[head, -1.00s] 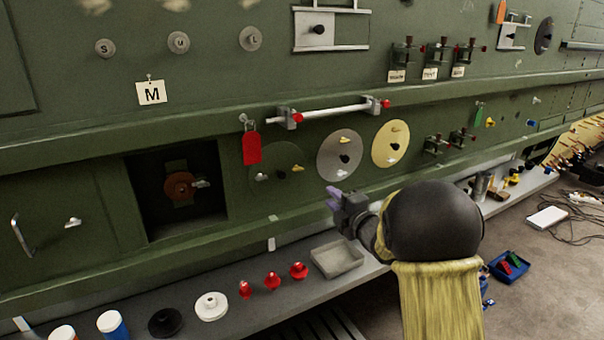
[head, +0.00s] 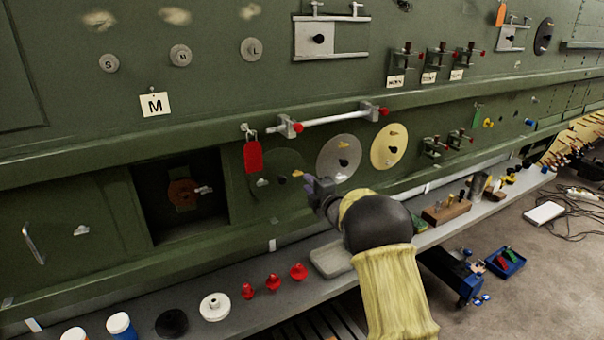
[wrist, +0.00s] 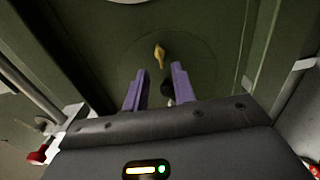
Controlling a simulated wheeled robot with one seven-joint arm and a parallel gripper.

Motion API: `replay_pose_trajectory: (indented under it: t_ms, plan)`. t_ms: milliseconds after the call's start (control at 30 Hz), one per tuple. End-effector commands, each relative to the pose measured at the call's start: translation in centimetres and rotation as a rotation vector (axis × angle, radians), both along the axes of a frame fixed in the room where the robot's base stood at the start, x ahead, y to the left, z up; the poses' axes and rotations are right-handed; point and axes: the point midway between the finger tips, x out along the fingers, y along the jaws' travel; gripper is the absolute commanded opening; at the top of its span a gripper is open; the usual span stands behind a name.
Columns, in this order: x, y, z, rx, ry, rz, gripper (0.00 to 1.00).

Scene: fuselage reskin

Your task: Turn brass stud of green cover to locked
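The green cover (head: 270,165) is a round disc on the green fuselage wall, left of a grey disc. Its brass stud (head: 297,173) is small and wing-shaped; a black knob (head: 282,180) and a silver stud (head: 262,182) also sit on it. My gripper (head: 309,184) is just right of and below the brass stud. In the wrist view the brass stud (wrist: 159,55) shows just beyond the two purple fingertips (wrist: 160,70), which are apart with nothing between them. The black knob (wrist: 168,88) is partly hidden behind the right finger.
A red tag (head: 253,156) hangs at the green cover's upper left. A rail with red ends (head: 335,117) runs above. The grey disc (head: 335,150) and a yellow disc (head: 389,146) are to the right. A ledge below bears a grey tray (head: 332,262) and red knobs (head: 273,282).

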Motion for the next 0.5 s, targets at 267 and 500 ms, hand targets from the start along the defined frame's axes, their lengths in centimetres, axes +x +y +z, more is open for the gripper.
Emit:
replay_pose_trajectory:
  t_ms: [267, 500]
  plan:
    - [2.8, 1.9, 0.2, -0.001, -0.001, 0.001, 0.26]
    - [4.1, 2.8, 0.1, -0.001, -0.001, 0.000, 0.26]
